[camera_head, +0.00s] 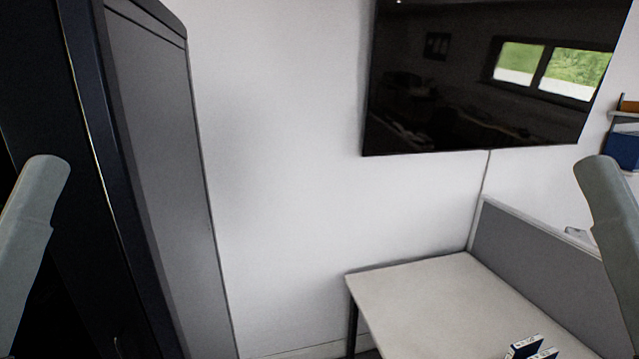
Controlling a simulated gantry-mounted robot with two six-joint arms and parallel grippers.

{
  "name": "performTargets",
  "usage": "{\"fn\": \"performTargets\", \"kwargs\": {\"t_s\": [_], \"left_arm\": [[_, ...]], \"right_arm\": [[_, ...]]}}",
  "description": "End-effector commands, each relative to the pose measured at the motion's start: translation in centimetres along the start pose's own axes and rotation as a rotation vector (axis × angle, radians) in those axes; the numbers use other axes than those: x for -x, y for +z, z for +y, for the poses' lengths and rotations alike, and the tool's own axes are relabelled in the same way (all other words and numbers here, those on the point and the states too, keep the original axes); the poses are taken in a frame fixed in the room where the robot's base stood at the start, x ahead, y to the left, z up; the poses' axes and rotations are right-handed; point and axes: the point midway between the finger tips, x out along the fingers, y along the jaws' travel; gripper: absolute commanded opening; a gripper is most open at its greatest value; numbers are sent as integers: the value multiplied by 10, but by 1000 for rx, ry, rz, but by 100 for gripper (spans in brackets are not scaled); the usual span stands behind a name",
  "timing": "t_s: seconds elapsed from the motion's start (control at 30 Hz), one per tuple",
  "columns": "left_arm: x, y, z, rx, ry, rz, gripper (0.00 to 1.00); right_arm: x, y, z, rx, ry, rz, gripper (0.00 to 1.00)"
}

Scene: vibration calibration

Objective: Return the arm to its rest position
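Two grey arm links of mine show, one at the left edge and one at the right edge of the head view. Both stand upright and run out of the picture. Neither gripper is in view, so whether they hold anything is hidden.
A light table (430,300) stands at the lower right, with small blue and white items (527,346) at its front edge. A grey partition (530,260) borders it. A tall dark cabinet (150,150) fills the left. A black screen (450,85) hangs on the white wall (280,180).

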Motion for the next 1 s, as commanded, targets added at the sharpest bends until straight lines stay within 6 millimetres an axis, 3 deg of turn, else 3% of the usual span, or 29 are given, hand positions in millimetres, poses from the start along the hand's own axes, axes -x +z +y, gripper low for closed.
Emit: {"fn": "performTargets", "kwargs": {"t_s": [0.03,0.1,0.3,0.4,0.53,1.0], "left_arm": [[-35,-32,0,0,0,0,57],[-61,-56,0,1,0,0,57],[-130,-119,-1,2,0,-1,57],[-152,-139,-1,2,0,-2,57],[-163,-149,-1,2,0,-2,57],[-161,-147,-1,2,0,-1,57]], "right_arm": [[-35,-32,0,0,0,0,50],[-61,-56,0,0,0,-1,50],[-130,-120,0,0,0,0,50],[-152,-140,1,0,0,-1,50],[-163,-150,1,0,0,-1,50],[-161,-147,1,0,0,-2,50]]}}
